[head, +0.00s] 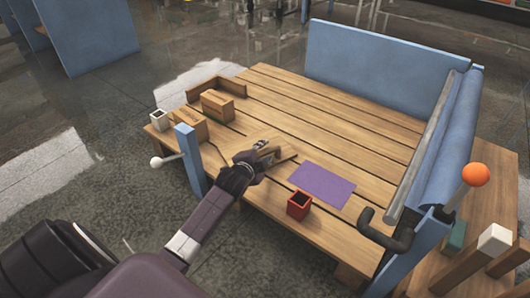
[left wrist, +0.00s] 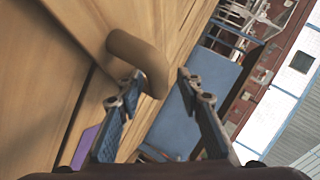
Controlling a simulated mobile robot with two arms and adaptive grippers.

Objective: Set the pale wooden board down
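My left gripper (head: 258,163) is low over the slatted wooden table (head: 340,130), left of the purple mat. A tan rounded handle (head: 268,150) shows at its fingertips. In the left wrist view, the handle (left wrist: 138,58) rises from pale wood (left wrist: 45,60), which I take for the board; its outline is hard to tell from the table planks. My left gripper (left wrist: 158,83) has its fingers apart there. The handle's end is near the left fingertip, with a gap to the right one. Whether the board touches the table is unclear. My right gripper is not in view.
Wooden boxes (head: 217,104) and a white cup (head: 159,120) stand at the left. A blue post (head: 190,160) is near my arm. Blue panels and a grey roller (head: 420,150) border the right.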

